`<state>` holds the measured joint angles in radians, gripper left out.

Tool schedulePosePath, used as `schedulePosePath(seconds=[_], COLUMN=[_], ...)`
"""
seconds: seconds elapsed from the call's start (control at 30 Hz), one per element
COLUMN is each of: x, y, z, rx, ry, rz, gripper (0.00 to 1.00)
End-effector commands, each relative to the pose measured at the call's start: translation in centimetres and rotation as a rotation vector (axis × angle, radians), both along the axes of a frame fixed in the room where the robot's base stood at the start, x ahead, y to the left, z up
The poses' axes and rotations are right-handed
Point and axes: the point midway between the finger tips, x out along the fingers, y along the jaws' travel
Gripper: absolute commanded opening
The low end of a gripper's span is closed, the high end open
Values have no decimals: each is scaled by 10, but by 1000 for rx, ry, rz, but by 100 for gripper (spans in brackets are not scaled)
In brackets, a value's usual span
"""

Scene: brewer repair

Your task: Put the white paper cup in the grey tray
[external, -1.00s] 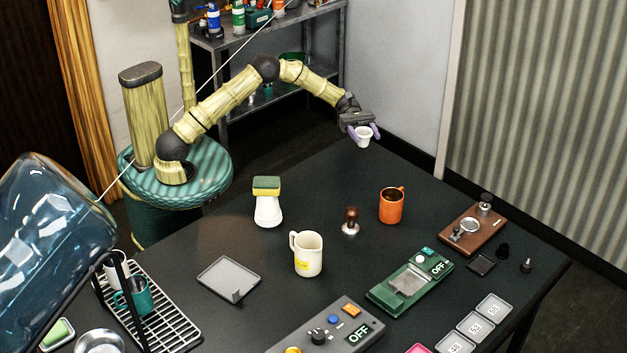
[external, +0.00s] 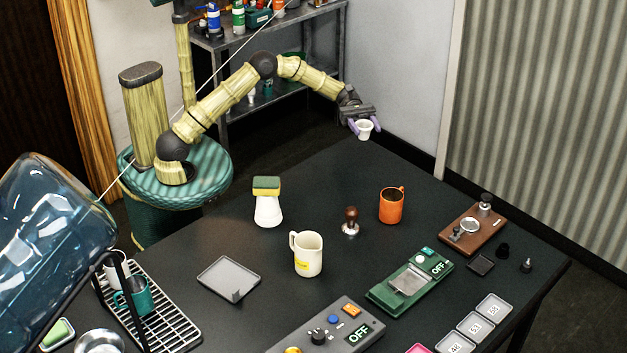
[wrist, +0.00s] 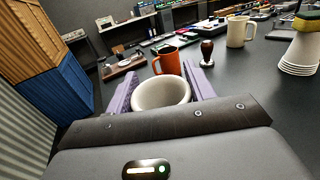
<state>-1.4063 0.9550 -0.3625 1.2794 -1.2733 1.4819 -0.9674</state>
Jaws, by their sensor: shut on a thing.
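The white paper cup (external: 364,131) is held by my gripper (external: 364,127) above the far corner of the black table. In the wrist view the cup (wrist: 161,93) sits upright between the two purple fingers of my gripper (wrist: 160,90), its open mouth showing. The grey tray (external: 229,278) lies flat on the table at the front left, left of the cream mug, and looks empty. It is well apart from the cup.
A cream mug (external: 307,254), an orange mug (external: 391,205), a tamper (external: 351,221) and a sponge on a stack of white cups (external: 267,207) stand on the table. A dish rack (external: 165,330) and large blue bottle (external: 45,250) are at the left.

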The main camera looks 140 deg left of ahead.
Motion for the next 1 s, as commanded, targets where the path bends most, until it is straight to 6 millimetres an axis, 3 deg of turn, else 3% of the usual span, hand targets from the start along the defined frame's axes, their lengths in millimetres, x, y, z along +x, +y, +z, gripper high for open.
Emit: schedulePosePath(seconds=[0.2,0.37,0.67,1.0], x=[4,29,111,181], y=[-3,-25,-118,-250], z=[1,7,19,26], rx=[0,-2,-4,-5], ry=[0,1,3,4], rz=[-5,-37,-144,-248], gripper=[33,33,33,33])
